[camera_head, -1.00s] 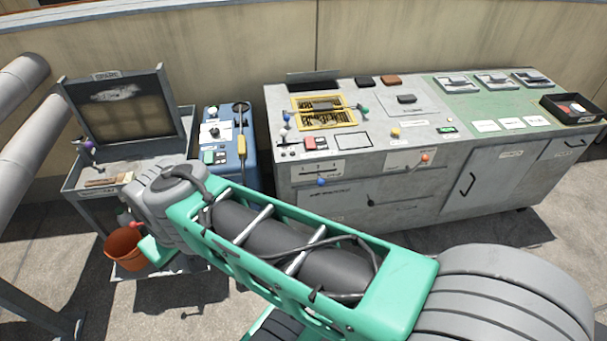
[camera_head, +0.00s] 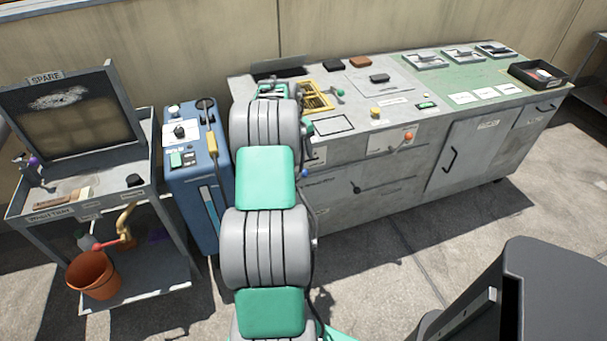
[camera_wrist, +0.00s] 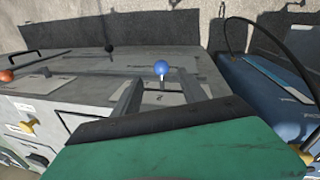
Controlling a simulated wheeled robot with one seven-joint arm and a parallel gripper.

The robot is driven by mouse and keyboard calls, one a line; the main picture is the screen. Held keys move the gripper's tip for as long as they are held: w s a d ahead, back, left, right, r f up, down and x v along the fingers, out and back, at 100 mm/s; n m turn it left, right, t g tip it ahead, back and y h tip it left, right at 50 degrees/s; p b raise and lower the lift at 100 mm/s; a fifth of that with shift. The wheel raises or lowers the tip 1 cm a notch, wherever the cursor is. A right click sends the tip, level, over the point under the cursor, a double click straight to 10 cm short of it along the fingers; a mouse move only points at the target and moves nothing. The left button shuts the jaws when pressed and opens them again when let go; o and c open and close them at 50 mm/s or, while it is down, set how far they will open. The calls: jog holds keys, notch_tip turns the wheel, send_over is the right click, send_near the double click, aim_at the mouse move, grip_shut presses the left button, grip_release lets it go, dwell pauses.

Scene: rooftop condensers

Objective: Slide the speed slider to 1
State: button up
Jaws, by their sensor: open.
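A blue ball knob (camera_wrist: 161,68) on a short pale stem shows in the wrist view, on the grey cabinet face (camera_wrist: 75,63). My gripper (camera_wrist: 163,80) is open, its two fingers on either side of the knob in the picture; contact cannot be told. An orange ball knob on the cabinet's front panel shows in the head view (camera_head: 408,136) and at the left edge of the wrist view (camera_wrist: 7,76). The scale labels are too small to read, so I cannot tell which knob is the speed slider. My arm hides the gripper in the head view.
A blue unit (camera_head: 190,160) with a hose stands just left of my arm. Further left is a grey cart (camera_head: 50,215) with an orange bucket (camera_head: 93,275). A black-handled lever (camera_head: 357,188) sticks out of the cabinet front.

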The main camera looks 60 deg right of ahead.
aim_at(304, 171)
jog(key=f, duration=0.4)
jog(key=d+f, duration=0.1)
jog(key=f, duration=0.2)
jog(key=shift+s, duration=0.3)
jog(key=shift+c, duration=0.5)
grip_shut()
jog(key=shift+r, duration=0.1)
dwell(0.3)
